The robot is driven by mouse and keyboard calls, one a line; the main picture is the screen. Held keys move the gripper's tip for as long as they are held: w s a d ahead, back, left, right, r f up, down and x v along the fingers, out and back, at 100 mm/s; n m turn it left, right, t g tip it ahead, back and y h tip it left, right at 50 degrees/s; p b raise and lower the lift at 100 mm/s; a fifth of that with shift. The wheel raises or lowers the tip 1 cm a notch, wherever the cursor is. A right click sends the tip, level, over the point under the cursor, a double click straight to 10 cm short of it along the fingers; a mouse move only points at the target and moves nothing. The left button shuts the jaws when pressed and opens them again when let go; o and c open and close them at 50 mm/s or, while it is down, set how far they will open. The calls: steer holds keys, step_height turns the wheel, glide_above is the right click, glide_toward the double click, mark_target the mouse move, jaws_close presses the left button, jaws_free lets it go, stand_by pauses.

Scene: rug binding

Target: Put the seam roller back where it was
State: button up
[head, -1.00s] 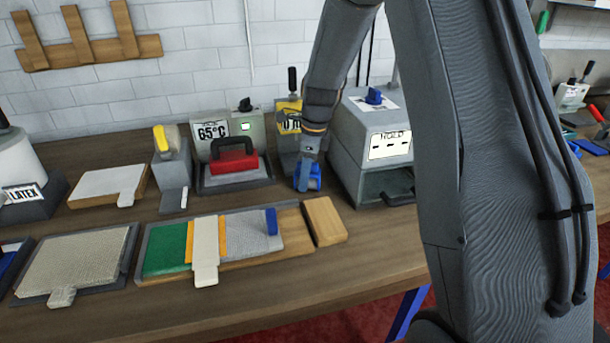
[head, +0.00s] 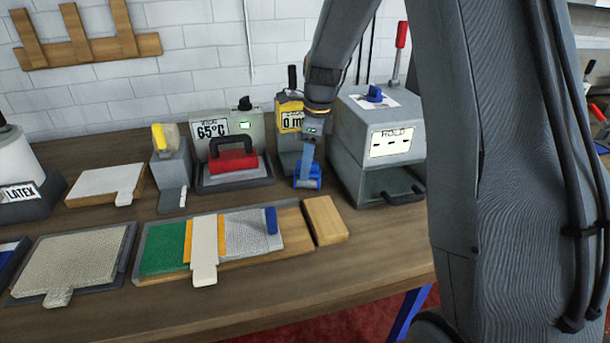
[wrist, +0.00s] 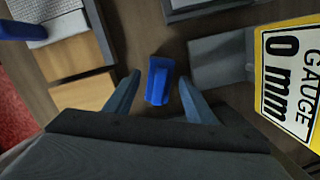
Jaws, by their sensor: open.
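My gripper (head: 307,172) points down at the table between the yellow gauge and the grey press box. In the wrist view its two blue-grey fingers (wrist: 160,98) are apart. A small bright blue piece (wrist: 158,80) lies between them, with a gap visible on each side. It also shows at the fingertips in the head view (head: 314,180). It may be the seam roller, but its shape is partly hidden by the fingers in the head view. I cannot tell whether it rests on the table.
The yellow gauge (wrist: 290,75) reading 0 mm is close on the right in the wrist view. The grey press box (head: 375,145) stands right of my gripper. A red iron (head: 233,160) is to the left. A wooden block (head: 325,219) and sample board (head: 165,246) lie in front.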

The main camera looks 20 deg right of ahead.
steer(key=r, duration=0.2)
steer(key=r+b, duration=0.1)
steer(key=r, duration=0.2)
steer(key=d+r, duration=0.1)
steer(key=r, duration=0.1)
steer(key=shift+s+r, duration=0.2)
steer(key=shift+r, duration=0.2)
